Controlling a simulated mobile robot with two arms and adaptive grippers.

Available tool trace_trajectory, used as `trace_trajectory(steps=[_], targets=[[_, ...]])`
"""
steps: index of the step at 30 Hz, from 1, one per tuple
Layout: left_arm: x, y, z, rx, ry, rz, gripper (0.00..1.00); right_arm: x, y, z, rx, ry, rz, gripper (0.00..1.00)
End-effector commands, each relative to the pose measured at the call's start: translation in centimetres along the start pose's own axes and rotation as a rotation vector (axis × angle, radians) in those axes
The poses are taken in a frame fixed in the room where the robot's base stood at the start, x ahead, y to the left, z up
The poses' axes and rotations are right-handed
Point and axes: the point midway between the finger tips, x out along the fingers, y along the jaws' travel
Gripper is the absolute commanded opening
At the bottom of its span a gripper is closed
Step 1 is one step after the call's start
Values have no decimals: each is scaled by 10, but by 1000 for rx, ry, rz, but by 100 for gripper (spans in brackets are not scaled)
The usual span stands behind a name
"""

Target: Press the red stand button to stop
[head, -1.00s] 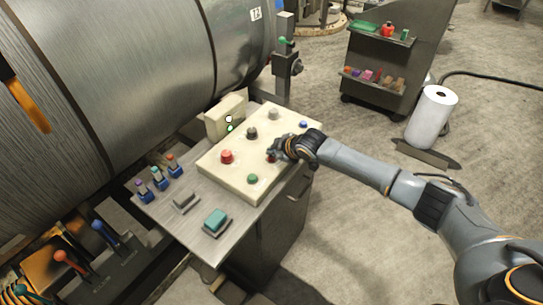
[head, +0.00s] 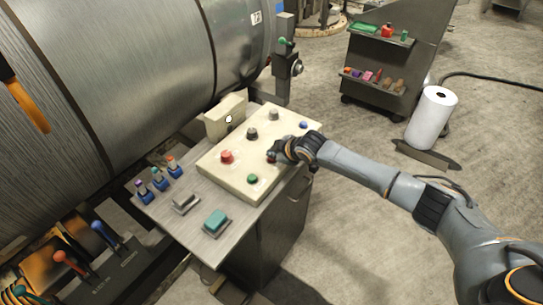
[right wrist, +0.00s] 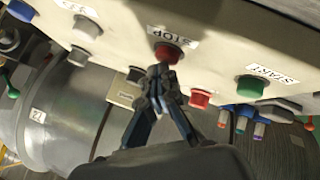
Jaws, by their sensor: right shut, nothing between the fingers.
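The cream control panel (head: 222,180) lies on a metal stand beside a large steel drum. In the right wrist view its red button (right wrist: 167,53) sits next to a label reading STOP. In the head view this red button (head: 270,159) is mostly hidden by my right gripper (head: 276,154). My right gripper (right wrist: 160,74) is shut and empty, its fingertips overlapping the button's lower edge in the wrist view. They are at or very close to the button; I cannot tell if it is pressed in. My left gripper is not in view.
A larger red button (head: 227,157), a green button (head: 252,179) marked START, grey knobs and a blue button (head: 304,125) share the panel. A small box (head: 225,117) stands behind it. A shelf cart (head: 395,60) and white roll (head: 431,118) are to the right.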

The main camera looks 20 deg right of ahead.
Motion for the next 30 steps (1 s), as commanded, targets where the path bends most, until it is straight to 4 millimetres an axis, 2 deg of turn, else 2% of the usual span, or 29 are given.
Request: trace_trajectory(steps=[9, 21, 30], targets=[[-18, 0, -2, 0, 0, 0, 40, -12, 9, -8, 0, -2, -1, 0], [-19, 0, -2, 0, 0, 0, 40, -14, 10, -10, 0, 0, 0, 0], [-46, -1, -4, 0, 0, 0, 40, -34, 25, -25, 0, 0, 0, 0]])
